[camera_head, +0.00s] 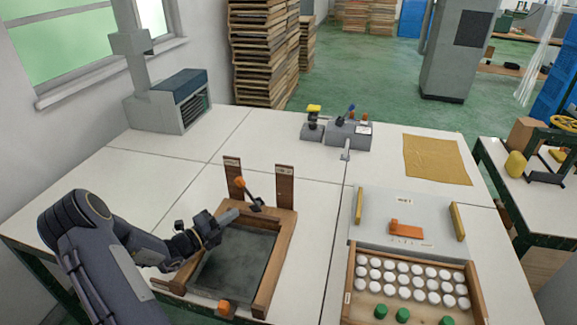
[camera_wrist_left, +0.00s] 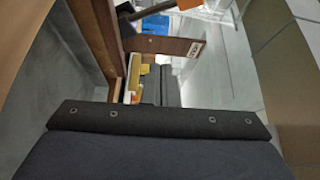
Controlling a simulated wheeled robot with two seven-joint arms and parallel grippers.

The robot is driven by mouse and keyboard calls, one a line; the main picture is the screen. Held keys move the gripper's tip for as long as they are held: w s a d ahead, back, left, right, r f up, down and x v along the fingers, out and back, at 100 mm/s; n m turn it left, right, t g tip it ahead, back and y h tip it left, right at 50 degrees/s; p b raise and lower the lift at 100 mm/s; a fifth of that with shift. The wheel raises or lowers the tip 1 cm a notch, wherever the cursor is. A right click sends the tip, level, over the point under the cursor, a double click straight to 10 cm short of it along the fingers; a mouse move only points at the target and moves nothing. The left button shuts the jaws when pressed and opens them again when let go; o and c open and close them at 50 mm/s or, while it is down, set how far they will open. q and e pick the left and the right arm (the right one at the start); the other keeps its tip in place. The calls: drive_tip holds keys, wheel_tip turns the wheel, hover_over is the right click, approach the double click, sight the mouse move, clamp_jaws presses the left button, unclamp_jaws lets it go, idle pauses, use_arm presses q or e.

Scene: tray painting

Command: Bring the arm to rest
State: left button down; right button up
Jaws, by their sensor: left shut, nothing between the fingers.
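My left arm comes in from the left in the head view. Its gripper (camera_head: 229,216) is shut and empty, over the far part of a wooden frame (camera_head: 278,262) with a dark grey panel (camera_head: 237,255) inside. An orange-ended dark tool (camera_head: 248,193) stands tilted at the frame's far side, close beyond the gripper; I cannot tell if they touch. In the left wrist view a dark bar with screws (camera_wrist_left: 160,118) fills the lower part, and a labelled brown wooden upright (camera_wrist_left: 165,45) shows ahead. My right gripper is out of view.
Two brown uprights (camera_head: 285,186) stand behind the frame. At the right, a wooden tray (camera_head: 350,270) holds several white and green pieces. A grey device (camera_head: 348,134) and a yellow cloth (camera_head: 437,159) lie at the back. The table between frame and device is clear.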

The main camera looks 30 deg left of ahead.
use_arm(q)
drive_tip(key=s+d+r+m+g+h, duration=0.25)
drive_tip(key=d+r+m+g, duration=0.2)
drive_tip(key=d+m, duration=0.4)
drive_tip(key=s+d+r+m+g+h, duration=0.1)
drive_tip(key=s+d+r+m+g, duration=0.2)
drive_tip(key=d+r+m, duration=0.35)
drive_tip(key=s+d+r+m+g+h, duration=0.2)
drive_tip(key=s+d+r+m+g, duration=0.15)
drive_tip(key=d+m, duration=0.6)
drive_tip(key=s+d+m+y, duration=0.1)
drive_tip(key=s+m+y, duration=0.6)
drive_tip(key=s+m, duration=0.9)
drive_tip(key=m, duration=0.8)
drive_tip(key=shift+s+d+m+g, duration=0.2)
drive_tip(key=shift+d+m+g, duration=0.05)
drive_tip(key=shift+m+g, duration=0.15)
